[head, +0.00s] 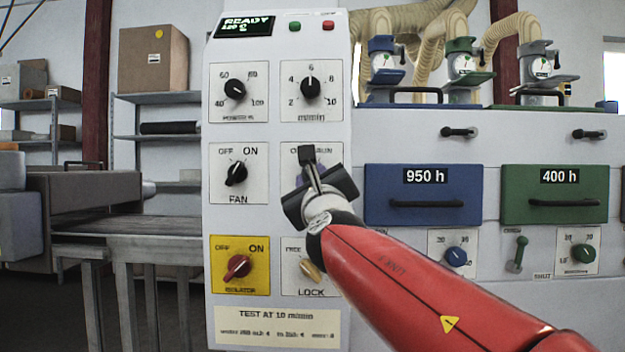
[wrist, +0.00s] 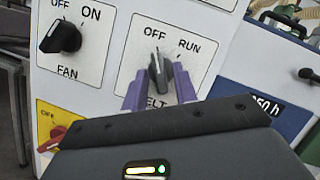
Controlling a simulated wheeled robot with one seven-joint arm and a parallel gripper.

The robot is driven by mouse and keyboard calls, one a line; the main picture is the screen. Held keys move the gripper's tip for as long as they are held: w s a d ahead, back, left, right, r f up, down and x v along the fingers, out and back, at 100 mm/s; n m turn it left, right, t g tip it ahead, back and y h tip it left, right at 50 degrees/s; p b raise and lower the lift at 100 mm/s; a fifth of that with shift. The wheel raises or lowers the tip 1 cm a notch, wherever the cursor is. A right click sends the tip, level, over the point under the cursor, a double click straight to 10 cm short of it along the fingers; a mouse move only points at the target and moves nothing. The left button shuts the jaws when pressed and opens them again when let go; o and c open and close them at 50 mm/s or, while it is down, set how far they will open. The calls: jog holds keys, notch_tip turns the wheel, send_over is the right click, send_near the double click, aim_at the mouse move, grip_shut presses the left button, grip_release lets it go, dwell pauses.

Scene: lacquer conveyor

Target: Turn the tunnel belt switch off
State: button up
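The tunnel belt switch (wrist: 158,71) is a dark rotary knob on a white plate marked OFF and RUN, with BELT partly covered below. Its pointer looks roughly upward in the wrist view; I cannot tell which mark it is set to. My gripper (wrist: 161,80) has two purple fingers, one on each side of the knob, with small gaps apparent, so it looks open around it. Whether a finger touches the knob is unclear. In the head view my gripper (head: 312,178) hides the belt knob and most of its plate.
The fan knob (head: 236,174) is left of the belt switch. The red isolator knob (head: 237,268) and the lock (head: 311,270) sit below. The speed knob (head: 311,86) is above. Blue (head: 423,195) and green (head: 554,193) drawers with protruding handles are at right.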

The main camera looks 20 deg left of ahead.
jog(key=shift+o, duration=0.2)
jog(key=shift+s, duration=0.1)
jog(key=b+v, duration=0.2)
jog(key=v, duration=0.5)
jog(key=shift+s+f, duration=0.15)
jog(key=shift+s, duration=0.15)
jog(key=shift+d, duration=0.15)
